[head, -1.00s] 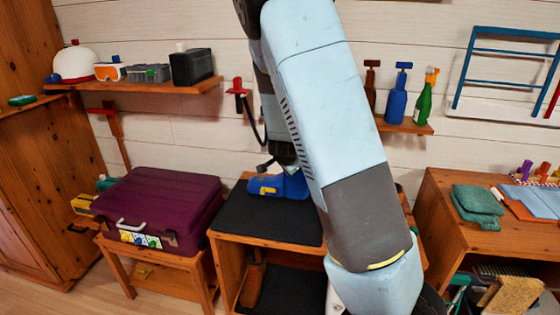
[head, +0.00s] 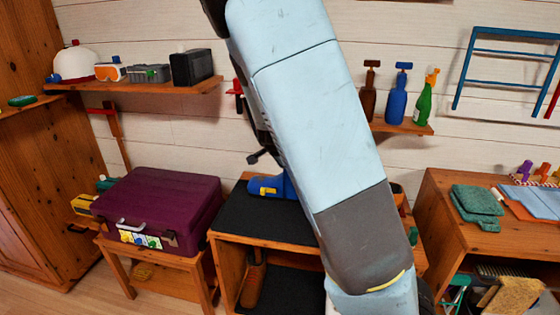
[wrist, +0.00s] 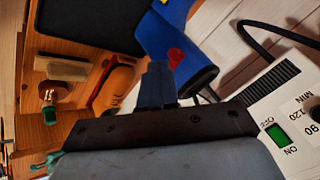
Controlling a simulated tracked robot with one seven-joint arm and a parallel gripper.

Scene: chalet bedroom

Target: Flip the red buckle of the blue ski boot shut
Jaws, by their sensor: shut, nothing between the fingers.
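The head view does not show my fingers.
A white box with a green switch (wrist: 278,135) and a black cable are close on the right in the wrist view. An orange item (wrist: 114,88) and a pale brush (wrist: 62,68) lie left. A purple suitcase (head: 155,208) stands left of the bench (head: 270,239).

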